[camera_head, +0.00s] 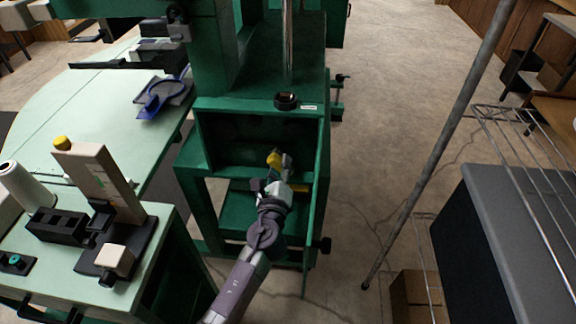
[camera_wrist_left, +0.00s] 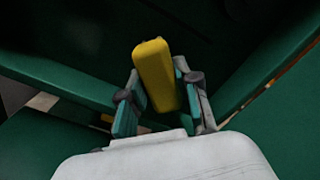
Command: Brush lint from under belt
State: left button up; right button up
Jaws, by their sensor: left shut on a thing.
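My left gripper (camera_head: 281,168) reaches into the open front of the green machine cabinet (camera_head: 214,172). It is shut on a yellow block-shaped piece (camera_head: 273,159), which looks like a brush handle. In the left wrist view the yellow piece (camera_wrist_left: 155,72) stands between the two fingers (camera_wrist_left: 160,104), tilted slightly left and pointing into the dark cavity. Any bristles are hidden. I cannot make out a belt or lint in the dark interior (camera_head: 255,132). My right gripper is not in view.
A green side panel (camera_head: 323,165) bounds the opening closely on the right. A dark round cup (camera_head: 286,101) sits on the ledge above. At left, a pale green table holds a blue hoop-like tool (camera_head: 160,96), and a stand holds a thread cone (camera_head: 27,187). A wire rack (camera_head: 520,150) stands right.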

pick_arm(q)
jog(key=shift+w+a+p, duration=0.1)
jog(key=shift+a+p, duration=0.5)
jog(key=shift+a, duration=3.25)
jog(key=shift+w+a, duration=0.15)
jog(key=shift+a, duration=1.65)
jog(key=shift+s, duration=0.2)
send_near(240, 153)
jog(key=shift+w+f, duration=0.1)
jog(key=shift+w, duration=0.05)
